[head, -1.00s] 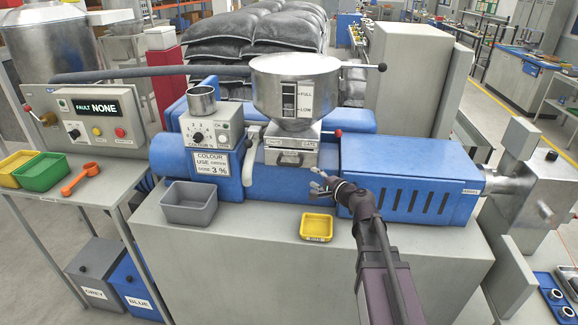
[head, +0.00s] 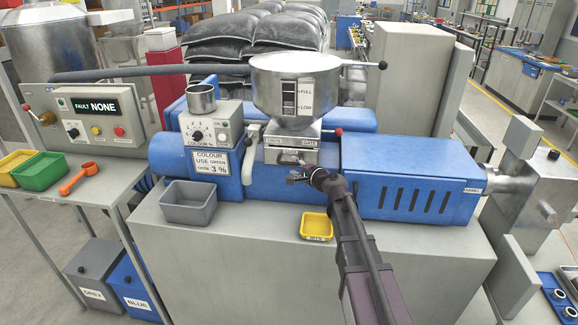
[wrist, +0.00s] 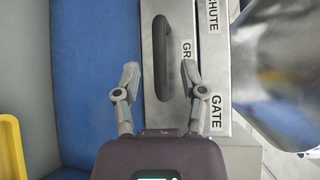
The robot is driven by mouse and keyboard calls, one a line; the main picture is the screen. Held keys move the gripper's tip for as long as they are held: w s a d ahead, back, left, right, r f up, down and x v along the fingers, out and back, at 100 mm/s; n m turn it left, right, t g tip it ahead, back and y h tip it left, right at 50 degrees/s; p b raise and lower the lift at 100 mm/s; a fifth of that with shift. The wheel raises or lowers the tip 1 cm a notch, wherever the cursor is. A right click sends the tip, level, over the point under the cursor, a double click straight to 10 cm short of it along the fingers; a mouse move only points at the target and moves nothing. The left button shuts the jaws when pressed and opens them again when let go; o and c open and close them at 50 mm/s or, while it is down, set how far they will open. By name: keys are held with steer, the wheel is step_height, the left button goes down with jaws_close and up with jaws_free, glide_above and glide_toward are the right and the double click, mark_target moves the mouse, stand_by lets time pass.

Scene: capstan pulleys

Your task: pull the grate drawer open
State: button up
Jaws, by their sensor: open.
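The grate drawer (wrist: 153,108) is a bare metal front below the hopper, its label partly hidden to "GR". Its dark bar handle (wrist: 162,58) shows in the wrist view. In the head view the drawer (head: 290,156) is partly covered by my arm. My gripper (wrist: 161,78) is open and empty, with one finger to each side of the handle's lower end in the wrist view. I cannot tell whether a finger touches the handle. In the head view my gripper (head: 298,178) is just in front of the drawer.
A plate labelled GATE (wrist: 216,100) lies beside the drawer, with a CHUTE label beyond. The metal hopper (head: 294,90) stands above. A yellow bin (head: 317,228) and a grey bin (head: 188,205) sit on the machine's front ledge.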

mark_target(291, 164)
steer(key=shift+x, duration=1.7)
jaws_close()
